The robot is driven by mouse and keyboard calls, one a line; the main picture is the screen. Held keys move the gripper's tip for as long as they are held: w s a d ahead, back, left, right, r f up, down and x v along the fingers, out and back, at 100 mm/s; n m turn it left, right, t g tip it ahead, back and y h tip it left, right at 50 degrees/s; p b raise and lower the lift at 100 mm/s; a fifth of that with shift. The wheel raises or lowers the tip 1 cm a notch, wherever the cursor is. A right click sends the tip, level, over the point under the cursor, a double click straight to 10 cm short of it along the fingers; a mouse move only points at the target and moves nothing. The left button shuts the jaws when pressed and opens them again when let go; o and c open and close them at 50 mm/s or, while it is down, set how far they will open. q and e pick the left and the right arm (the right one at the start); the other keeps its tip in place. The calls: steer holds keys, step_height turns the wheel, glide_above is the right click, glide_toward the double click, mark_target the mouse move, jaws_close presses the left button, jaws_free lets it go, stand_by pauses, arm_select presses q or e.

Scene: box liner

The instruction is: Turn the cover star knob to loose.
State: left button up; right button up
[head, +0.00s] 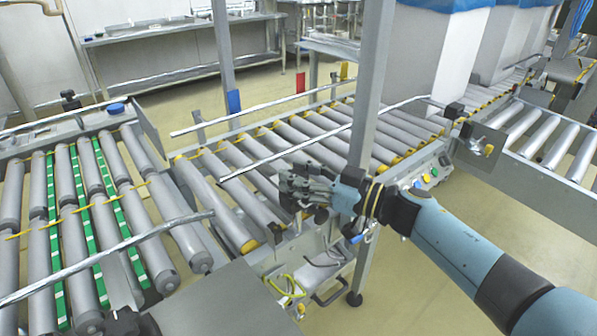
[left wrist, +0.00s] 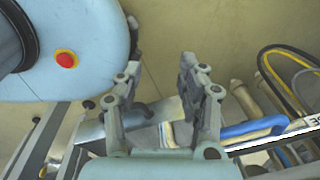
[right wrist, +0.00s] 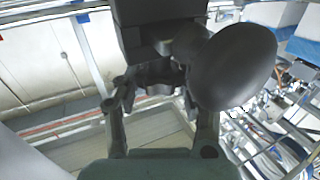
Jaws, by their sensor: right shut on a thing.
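My right gripper (head: 300,190) is at the near side of the middle roller conveyor, beside its rail. In the right wrist view its two fingers (right wrist: 155,95) are closed on a dark lobed knob, the cover star knob (right wrist: 156,74), under a black block. In the head view the gripper hides most of the knob, and I cannot read its setting. My left gripper (left wrist: 160,90) is open and empty in the left wrist view, away from the knob. I cannot make it out clearly in the head view.
A large dark rounded part (right wrist: 235,68) sits close beside the right fingers. Roller conveyors (head: 80,215) fill the left. A blue hose (left wrist: 250,127) lies right of my left gripper. Open floor shows at lower right.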

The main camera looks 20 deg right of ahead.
mark_target(299, 173)
steer(key=shift+w+d+n+g+y+b, duration=0.15)
steer(key=shift+n+g+y+b, duration=0.15)
steer(key=shift+n+g+y, duration=0.8)
steer(key=shift+n+g+y+b, duration=0.65)
steer(key=shift+n+g+y, duration=0.2)
steer(key=shift+g, duration=0.55)
steer(key=o, duration=1.2)
step_height(299, 173, up, 10)
